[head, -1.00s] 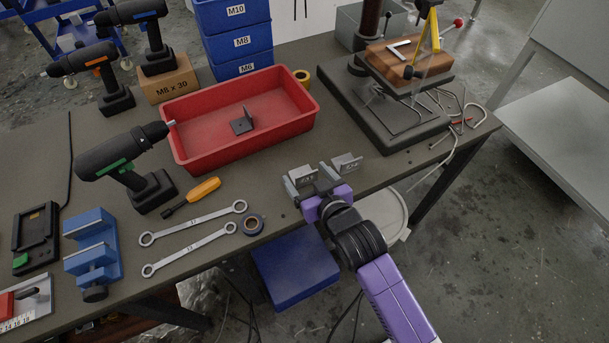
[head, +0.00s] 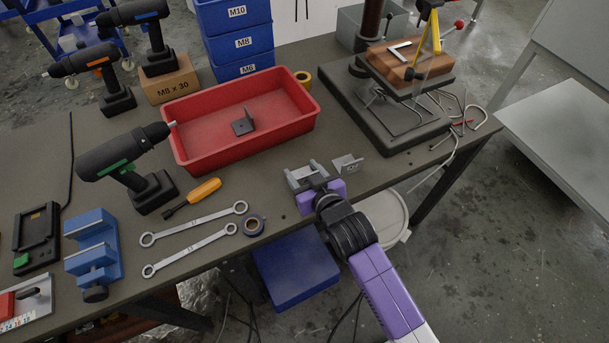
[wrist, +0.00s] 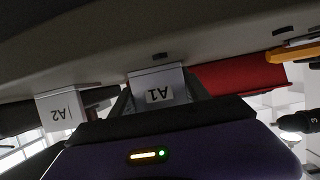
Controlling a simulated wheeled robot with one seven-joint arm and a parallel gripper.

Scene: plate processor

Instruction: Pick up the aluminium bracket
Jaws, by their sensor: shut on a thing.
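My gripper (head: 308,179) is at the front edge of the bench, shut on a light grey metal bracket labelled A1. In the wrist view the A1 bracket (wrist: 158,86) sits between the two fingers, with its label facing the camera upside down. In the head view the fingers hide much of it. I cannot tell whether it is clear of the bench top. A second grey bracket, labelled A2 (head: 349,164), stands just right of my gripper, apart from it; it also shows at the left of the wrist view (wrist: 60,112). A darker bracket (head: 243,123) lies in the red tray (head: 187,157).
A tape roll (head: 255,226), two spanners (head: 195,230) and an orange screwdriver (head: 203,191) lie left of my gripper. A black machine base (head: 415,128) with loose hex keys stands to the right. Blue bins (head: 238,40) and drills stand behind.

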